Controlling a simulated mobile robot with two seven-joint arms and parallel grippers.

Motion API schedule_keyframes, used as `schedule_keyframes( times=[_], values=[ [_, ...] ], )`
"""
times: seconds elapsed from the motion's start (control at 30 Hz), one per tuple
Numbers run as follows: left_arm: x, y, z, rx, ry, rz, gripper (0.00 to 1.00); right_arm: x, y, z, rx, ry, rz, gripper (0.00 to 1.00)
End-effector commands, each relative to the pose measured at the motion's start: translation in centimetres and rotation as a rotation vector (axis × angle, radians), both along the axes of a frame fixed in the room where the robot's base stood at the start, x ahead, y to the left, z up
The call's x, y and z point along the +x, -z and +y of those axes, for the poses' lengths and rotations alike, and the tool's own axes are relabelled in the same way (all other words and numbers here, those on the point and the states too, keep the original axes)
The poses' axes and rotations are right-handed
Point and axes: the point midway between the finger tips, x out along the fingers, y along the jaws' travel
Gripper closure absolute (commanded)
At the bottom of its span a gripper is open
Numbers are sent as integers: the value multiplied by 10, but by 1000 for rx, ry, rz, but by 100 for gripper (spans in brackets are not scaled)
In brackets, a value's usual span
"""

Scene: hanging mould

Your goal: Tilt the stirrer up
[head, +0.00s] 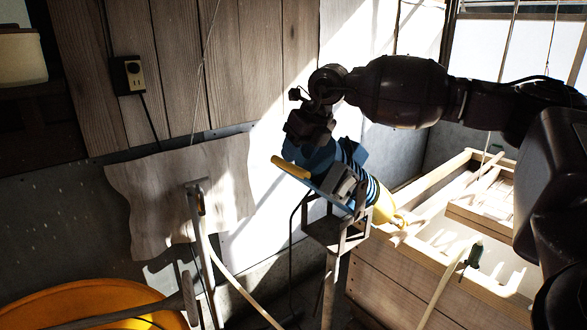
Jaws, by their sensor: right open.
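The stirrer (372,189) has a blue body with a yellow handle bar (290,167) at its upper left and a yellow end at its lower right. It lies slanted on a metal stand (335,235). My right gripper (305,140) is open, just above the upper end of the blue body. Shadow hides its fingertips, so I cannot tell whether they touch the stirrer. My left gripper is not in view.
A wooden crate (392,285) stands right of the stand, with pale slats inside. An orange tub (85,300) is at the lower left, with poles across it. A wall outlet (130,75) with a cord hangs on the plank wall (180,60).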

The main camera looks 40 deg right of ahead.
Motion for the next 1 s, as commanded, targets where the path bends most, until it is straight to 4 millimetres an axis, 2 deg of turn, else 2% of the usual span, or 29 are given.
schedule_keyframes(
  times=[0.03,0.23,0.67,0.9,0.97,1.0],
  values=[
    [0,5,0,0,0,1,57,3,10,2,0,-1,1,52],
    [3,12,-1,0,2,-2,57,11,28,5,0,-1,0,52],
    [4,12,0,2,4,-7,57,13,32,6,0,-1,-2,53],
    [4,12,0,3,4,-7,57,13,32,6,0,-1,-1,90],
    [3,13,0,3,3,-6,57,13,32,6,0,-1,-1,99],
    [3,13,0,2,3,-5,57,13,32,6,0,-1,-1,100]
  ],
)
